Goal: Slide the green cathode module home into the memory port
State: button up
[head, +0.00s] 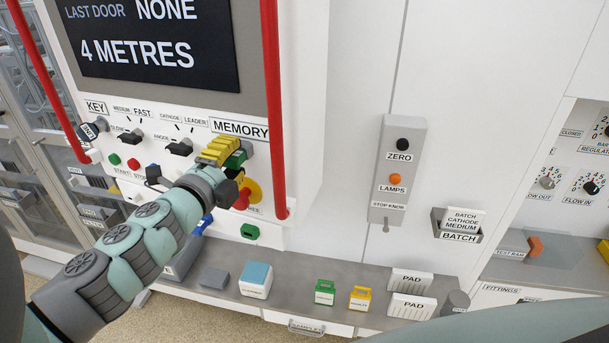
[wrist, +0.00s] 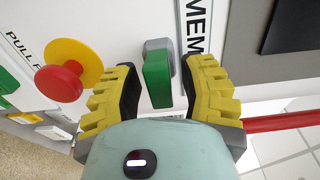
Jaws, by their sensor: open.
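The green cathode module (head: 236,159) is at the panel beside the MEMORY label (head: 241,130). In the wrist view the green module (wrist: 157,80) stands out from a grey port (wrist: 160,45) on the white panel; how deep it sits I cannot tell. My gripper (head: 233,168) is open, with its yellow fingers on either side of the module. In the wrist view my gripper (wrist: 163,72) shows gaps between both fingers and the module. The module's lower end is close to my palm, and whether they touch is unclear.
A red mushroom button on a yellow disc (wrist: 75,68) sits close beside one finger. A vertical red rail (head: 271,100) stands right of the port. Below, the grey shelf (head: 300,312) holds a green box (head: 325,292), a yellow box (head: 360,298) and a blue-topped block (head: 256,279).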

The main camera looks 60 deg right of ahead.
jog(key=shift+a, duration=0.1)
jog(key=p+v, duration=0.2)
jog(key=v, duration=0.1)
jog(key=shift+r, duration=0.2)
jog(key=shift+p, duration=0.5)
jog(key=p, duration=0.4)
send_near(226, 162)
jog(key=d, duration=0.2)
jog(key=w+a+f+n+t+y+b, duration=0.4)
jog(key=w+a+n+t+b, duration=0.1)
jog(key=w+a, duration=0.3)
jog(key=w+a+f+n+t+y+b, duration=0.5)
jog(key=w+a+t, duration=0.1)
jog(key=w, duration=0.4)
jog(key=shift+a+t+y+b, duration=0.3)
jog(key=shift+a+t+b, duration=0.1)
jog(key=shift+a, duration=0.5)
jog(key=shift+w+f, duration=0.1)
